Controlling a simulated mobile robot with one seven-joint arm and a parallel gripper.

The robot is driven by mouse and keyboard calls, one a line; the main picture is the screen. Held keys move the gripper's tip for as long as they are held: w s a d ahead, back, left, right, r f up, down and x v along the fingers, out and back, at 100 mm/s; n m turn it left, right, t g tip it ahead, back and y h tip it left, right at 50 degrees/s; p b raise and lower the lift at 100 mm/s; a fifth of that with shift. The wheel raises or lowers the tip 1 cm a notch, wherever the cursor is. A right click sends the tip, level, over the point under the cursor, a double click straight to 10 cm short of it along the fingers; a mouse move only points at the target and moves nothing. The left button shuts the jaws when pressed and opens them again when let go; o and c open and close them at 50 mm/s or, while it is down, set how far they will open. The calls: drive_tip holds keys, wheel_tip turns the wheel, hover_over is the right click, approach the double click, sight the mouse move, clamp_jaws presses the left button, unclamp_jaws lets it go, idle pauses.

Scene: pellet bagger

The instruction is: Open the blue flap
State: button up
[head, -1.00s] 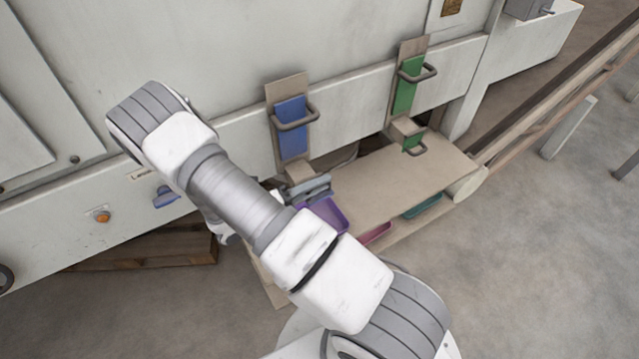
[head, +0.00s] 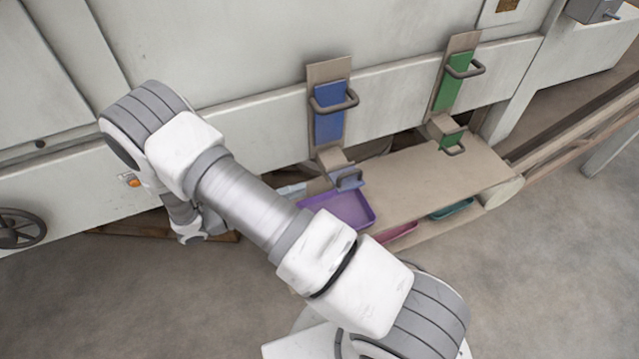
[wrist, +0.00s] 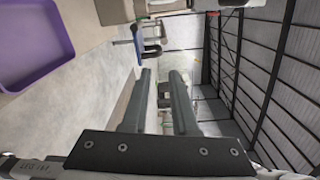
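The blue flap (head: 347,178), small with a grey handle, sits at the mouth of a beige spout, above a purple tray (head: 352,208). It looks closed over the spout. Above it a blue plate (head: 329,122) with its own grey handle is mounted on the machine wall. In the wrist view the blue flap (wrist: 138,46) is seen nearly edge-on, with its handle, beyond the left fingertip. My gripper (wrist: 162,73) is open and empty, apart from the flap. In the head view my forearm hides the gripper.
To the right are a green plate (head: 454,82) and a green flap (head: 451,140) of the same kind. A beige shelf (head: 425,185) runs below the spouts. Pink (head: 398,233) and teal (head: 452,209) trays sit along its front. A handwheel (head: 20,228) is at far left.

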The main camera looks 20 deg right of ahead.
drive_tip(key=shift+a, duration=1.65)
